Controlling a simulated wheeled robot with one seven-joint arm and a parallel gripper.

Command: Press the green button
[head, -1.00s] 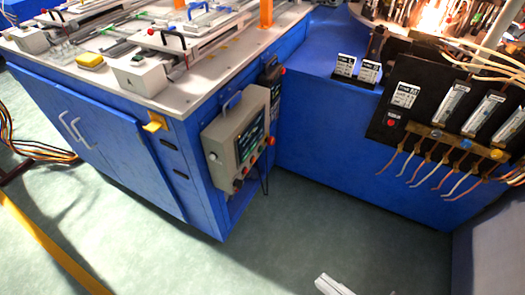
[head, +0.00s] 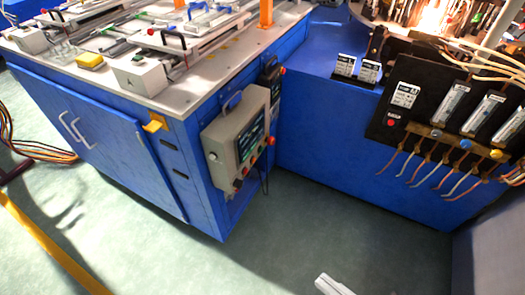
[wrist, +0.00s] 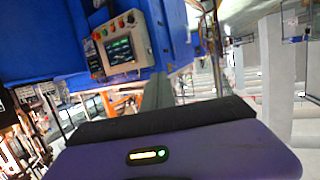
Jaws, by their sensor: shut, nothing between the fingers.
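A beige control panel (head: 238,140) hangs on the near corner of the blue cabinet, with a dark screen (head: 250,137) and a row of small buttons along its lower right edge. In the head view the green one is not clear. My gripper (wrist: 160,88) is shut and empty, its grey fingers apart from the panel in the wrist view. A pale tip at the bottom of the head view seems to be part of my gripper.
The blue cabinet (head: 110,150) carries a worktop with fixtures. A yellow tab (head: 154,122) juts from its side. A black electrical board (head: 425,105) with hanging wires is at right. Green floor (head: 330,235) is open in front of the panel.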

